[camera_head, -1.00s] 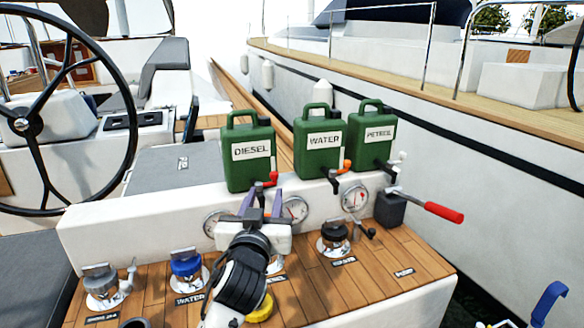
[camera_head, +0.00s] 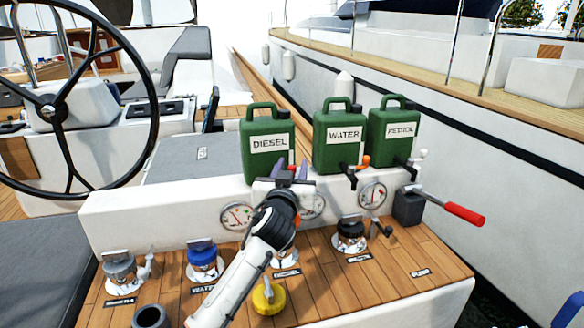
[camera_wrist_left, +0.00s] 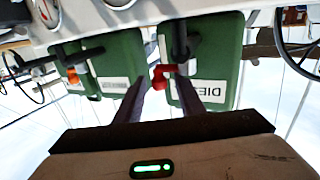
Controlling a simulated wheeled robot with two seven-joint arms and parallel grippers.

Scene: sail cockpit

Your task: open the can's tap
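Three green cans stand on the white console ledge: the diesel can (camera_head: 268,152), the water can (camera_head: 340,138) and the petrol can (camera_head: 394,133). The diesel can's red tap lever (camera_wrist_left: 163,74) shows in the upside-down left wrist view, beside its dark spout (camera_wrist_left: 181,42). My left gripper (camera_head: 292,172) is in front of the diesel can's lower right side. In the wrist view, the fingers of my left gripper (camera_wrist_left: 160,92) are apart, one on each side of the red lever; contact cannot be told. My right gripper is not in view.
The water can's orange tap lever (camera_head: 364,160) is to the right. Below are gauges (camera_head: 237,216), a blue filler cap (camera_head: 202,255), a yellow cap (camera_head: 268,298) and a black one (camera_head: 351,233). A red-handled lever (camera_head: 463,214) sticks out right. The steering wheel (camera_head: 150,100) is at left.

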